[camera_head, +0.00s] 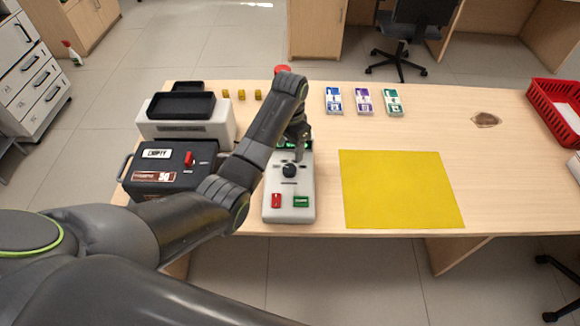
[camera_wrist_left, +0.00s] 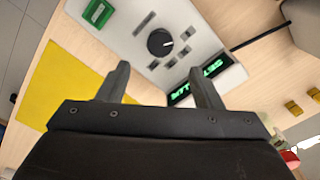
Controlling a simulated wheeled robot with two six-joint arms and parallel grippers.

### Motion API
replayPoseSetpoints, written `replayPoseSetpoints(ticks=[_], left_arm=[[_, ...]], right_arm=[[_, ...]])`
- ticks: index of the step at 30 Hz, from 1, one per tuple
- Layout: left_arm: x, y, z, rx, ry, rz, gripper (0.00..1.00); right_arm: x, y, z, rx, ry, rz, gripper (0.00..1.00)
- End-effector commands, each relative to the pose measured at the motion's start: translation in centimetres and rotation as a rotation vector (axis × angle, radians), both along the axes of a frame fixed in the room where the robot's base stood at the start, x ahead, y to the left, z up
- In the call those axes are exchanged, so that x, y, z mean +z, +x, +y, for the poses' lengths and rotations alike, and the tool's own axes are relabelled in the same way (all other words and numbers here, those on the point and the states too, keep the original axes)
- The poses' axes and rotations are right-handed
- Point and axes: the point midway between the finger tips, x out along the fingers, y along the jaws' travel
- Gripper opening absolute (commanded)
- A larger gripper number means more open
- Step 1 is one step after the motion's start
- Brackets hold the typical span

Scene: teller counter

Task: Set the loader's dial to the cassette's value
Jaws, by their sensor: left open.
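The loader (camera_head: 289,187) is a white box with a black round dial (camera_head: 289,170), a red button and a green button. In the left wrist view the dial (camera_wrist_left: 160,42) has a pale pointer mark, with small labels around it. The loader's display (camera_wrist_left: 198,77) shows green lettering, upside down there and hard to read. The black cassette (camera_head: 163,188) on the left has a white label, a red lever and a reddish label that seems to read 50. My left gripper (camera_head: 297,138) is over the loader's display end, open and empty, apart from the dial. My right gripper is out of view.
A pale machine (camera_head: 185,130) with black trays stands behind the cassette. Small yellow blocks (camera_head: 242,95) and three banknote bundles (camera_head: 363,101) lie along the back. A yellow mat (camera_head: 400,190) lies to the right, with a red basket (camera_head: 556,105) at the far right.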

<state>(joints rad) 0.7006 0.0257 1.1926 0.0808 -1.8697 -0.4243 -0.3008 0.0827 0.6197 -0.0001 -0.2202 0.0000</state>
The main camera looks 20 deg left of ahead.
Motion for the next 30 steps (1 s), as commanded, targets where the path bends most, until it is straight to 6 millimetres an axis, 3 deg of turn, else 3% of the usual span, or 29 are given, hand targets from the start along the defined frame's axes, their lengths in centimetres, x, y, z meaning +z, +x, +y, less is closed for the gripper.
replayPoseSetpoints(ticks=[6,12,18,27,30], left_arm=[[-4.7,-0.1,0.0,0.000,0.001,0.004,0.59],[-7.7,0.0,0.0,-0.001,0.001,0.002,0.59],[-8.9,0.0,0.0,-0.001,0.001,-0.001,0.59],[-9.0,0.0,0.0,0.000,0.000,-0.001,0.59],[-9.0,0.0,0.0,0.000,0.000,-0.001,0.46]], right_arm=[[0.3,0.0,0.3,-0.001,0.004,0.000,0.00],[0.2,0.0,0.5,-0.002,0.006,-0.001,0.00],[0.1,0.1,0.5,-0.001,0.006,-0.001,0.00],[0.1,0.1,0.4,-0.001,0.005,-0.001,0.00],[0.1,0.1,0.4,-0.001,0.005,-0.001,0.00]])
